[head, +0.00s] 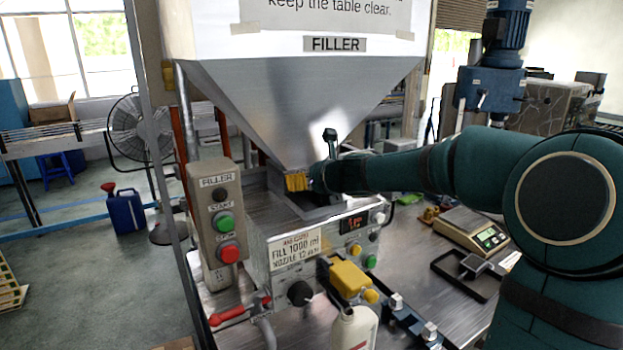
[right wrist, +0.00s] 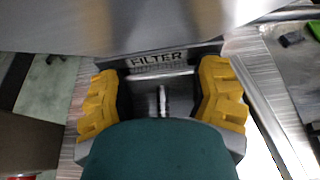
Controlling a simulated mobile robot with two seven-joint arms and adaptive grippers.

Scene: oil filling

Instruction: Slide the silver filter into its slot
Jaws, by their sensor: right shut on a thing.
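My right gripper (head: 297,182) reaches in from the right to the bottom of the hopper; its yellow fingers also show in the right wrist view (right wrist: 161,97). It is shut on a silver piece, which I take to be the silver filter (right wrist: 162,99); its pale upright part shows between the fingers. The slot under the hopper (right wrist: 158,68) lies straight ahead of the fingers, below a "FILTER" label (right wrist: 158,57). The hopper and gripper hide the filter in the head view, and I cannot tell how far it is in. My left gripper is not in view.
The filler's panel (head: 318,250) and a button box (head: 218,225) stand in front. A white bottle (head: 354,330) is below the yellow nozzle part (head: 349,279). To the right are a black-rimmed tray (head: 447,276) with a dark square piece and a scale (head: 466,230).

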